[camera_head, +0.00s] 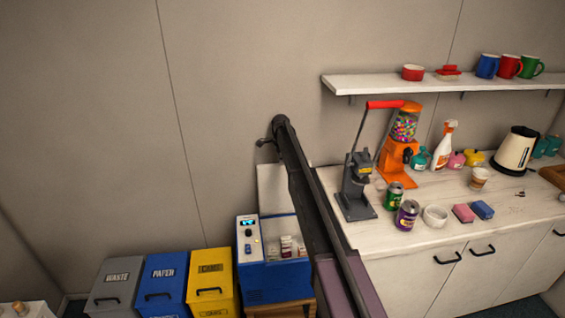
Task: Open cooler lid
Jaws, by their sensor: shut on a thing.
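The cooler (249,280) is a blue box with a white front panel, a small lit display and a knob. It stands low on a wooden support left of the counter. Its white lid (273,186) is raised, standing upright at the back near the wall. Small red-and-white containers (287,246) show inside the open top. My dark arm reaches up from the bottom edge and covers the right side of the cooler and lid. My gripper's fingers cannot be made out; the arm may hide them.
Grey, blue and yellow bins (212,290) stand left of the cooler. On the right, a white counter (400,240) holds a grey lever press (357,185), an orange candy dispenser (398,160), cans, bottles and a kettle (515,150). A shelf (375,84) with mugs hangs above.

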